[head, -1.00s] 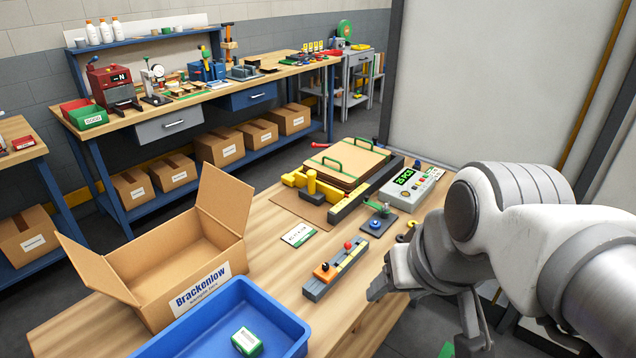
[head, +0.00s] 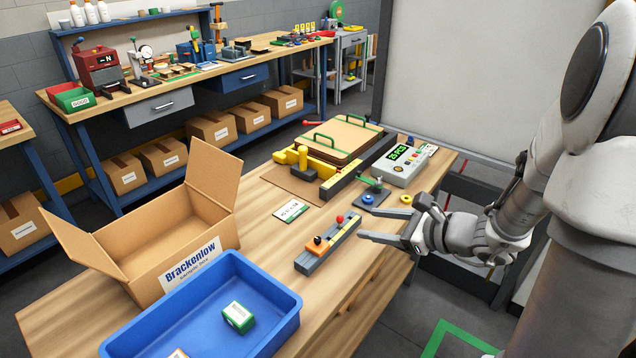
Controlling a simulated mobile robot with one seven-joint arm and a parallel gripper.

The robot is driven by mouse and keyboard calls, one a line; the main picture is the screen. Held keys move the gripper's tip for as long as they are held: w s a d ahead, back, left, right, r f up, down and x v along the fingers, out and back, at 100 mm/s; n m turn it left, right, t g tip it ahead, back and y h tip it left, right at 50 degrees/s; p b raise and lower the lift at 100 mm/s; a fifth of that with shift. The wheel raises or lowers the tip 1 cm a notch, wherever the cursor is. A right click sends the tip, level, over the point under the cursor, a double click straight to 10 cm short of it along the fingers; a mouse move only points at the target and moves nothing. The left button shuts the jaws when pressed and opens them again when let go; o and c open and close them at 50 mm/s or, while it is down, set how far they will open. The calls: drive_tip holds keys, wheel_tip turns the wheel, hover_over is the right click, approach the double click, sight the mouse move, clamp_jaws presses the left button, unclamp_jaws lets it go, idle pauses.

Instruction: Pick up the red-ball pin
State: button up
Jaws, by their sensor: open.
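The red-ball pin (head: 340,219) stands at the far right end of a narrow grey and yellow block (head: 331,246) on the wooden table. Only its red ball shows clearly; the shaft is too small to make out. My gripper (head: 363,224) is open and empty. Its two fingers point left, a short way to the right of the red ball and apart from it.
An orange piece with a dark knob (head: 317,243) sits on the block's near end. A blue tray (head: 285,300) and open carton (head: 150,246) stand left. A labelled card (head: 291,209) lies flat.

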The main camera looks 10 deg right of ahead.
sight(341, 217)
drive_tip(key=w+d+f+m+t+h+b, duration=0.1)
drive_tip(key=w+d+f+m+t+h, duration=0.1)
drive_tip(key=d+f+m, duration=0.3)
drive_tip(key=shift+m, duration=0.3)
drive_tip(key=x, duration=0.6)
drive_tip(key=b+x, duration=0.1)
drive_tip(key=x, duration=0.5)
drive_tip(key=b+x, duration=0.1)
drive_tip(key=x, duration=0.5)
drive_tip(key=shift+s+a+f, duration=0.1)
drive_tip(key=shift+s+a, duration=0.15)
drive_tip(key=shift+a, duration=0.2)
clamp_jaws()
